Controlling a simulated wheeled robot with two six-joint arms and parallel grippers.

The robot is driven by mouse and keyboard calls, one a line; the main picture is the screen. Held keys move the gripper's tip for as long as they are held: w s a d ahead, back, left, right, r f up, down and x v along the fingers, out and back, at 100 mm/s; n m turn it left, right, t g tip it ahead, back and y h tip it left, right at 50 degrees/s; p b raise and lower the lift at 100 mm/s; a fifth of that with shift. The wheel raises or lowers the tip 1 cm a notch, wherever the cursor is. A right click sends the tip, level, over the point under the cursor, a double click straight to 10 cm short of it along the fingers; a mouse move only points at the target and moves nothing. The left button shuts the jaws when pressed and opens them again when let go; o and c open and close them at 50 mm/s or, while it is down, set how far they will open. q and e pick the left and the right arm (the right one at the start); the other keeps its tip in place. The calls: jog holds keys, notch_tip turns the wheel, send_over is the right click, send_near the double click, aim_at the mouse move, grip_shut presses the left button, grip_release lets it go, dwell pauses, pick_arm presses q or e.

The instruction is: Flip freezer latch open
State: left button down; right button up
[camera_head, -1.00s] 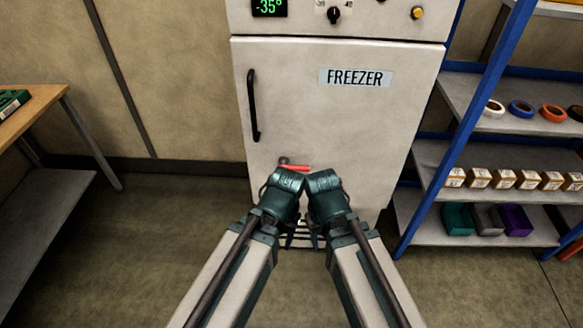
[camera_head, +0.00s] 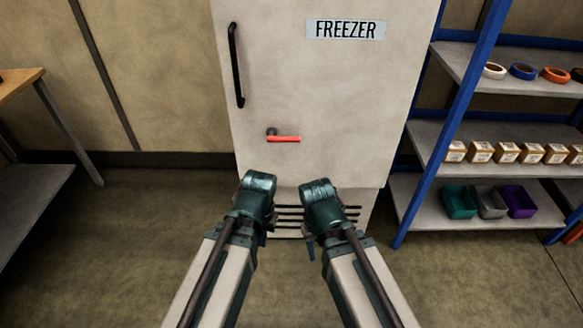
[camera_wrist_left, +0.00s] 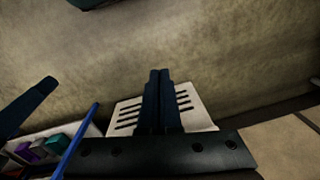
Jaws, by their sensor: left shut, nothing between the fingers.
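The white freezer (camera_head: 330,90) stands ahead with its door shut. Its red latch (camera_head: 284,139) lies horizontal on the lower left of the door, with a dark pivot at its left end. A black vertical handle (camera_head: 236,65) is above it. My left gripper (camera_head: 263,238) hangs below the latch, apart from it and mostly hidden behind its own wrist. In the left wrist view its two dark fingers (camera_wrist_left: 160,75) are pressed together with nothing between them. My right gripper (camera_head: 311,250) is low to the right, apart from the latch; its jaw opening is not clear.
A blue-framed shelf (camera_head: 462,110) with tape rolls, small boxes and bins stands close on the right. A wooden table (camera_head: 20,85) is at the left edge. Dark vent slots (camera_head: 318,214) run across the freezer's base. The floor left of the freezer is clear.

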pick_arm(q)
jog(key=w+a+f+t+y+b, duration=0.1)
jog(key=w+a+f+b, duration=0.15)
jog(key=f+b, duration=0.6)
jog(key=w+a+f+t+b, duration=0.15)
jog(key=a+f+b, duration=0.25)
jog(key=f+b, duration=0.5)
jog(key=w+a+f+m+t+y+b, duration=0.3)
jog(key=w+a+m+b, duration=0.1)
jog(key=w, duration=0.2)
jog(key=w+d+r+m+t+y, duration=0.2)
jog(key=w+r+m+t, duration=0.5)
jog(key=w+r+m, duration=0.35)
jog(key=d+r+m+t+h, duration=0.3)
jog(key=d+r+m, duration=0.1)
jog(key=d+m, duration=0.3)
jog(key=w+d+r+m+t+h, duration=0.1)
jog(key=d+r+m+t+h, duration=0.2)
jog(key=d+r+m, duration=0.2)
jog(key=d+m, duration=0.3)
jog(key=m, duration=0.4)
jog(key=shift+w+d, duration=0.15)
jog(key=shift+w, duration=0.05)
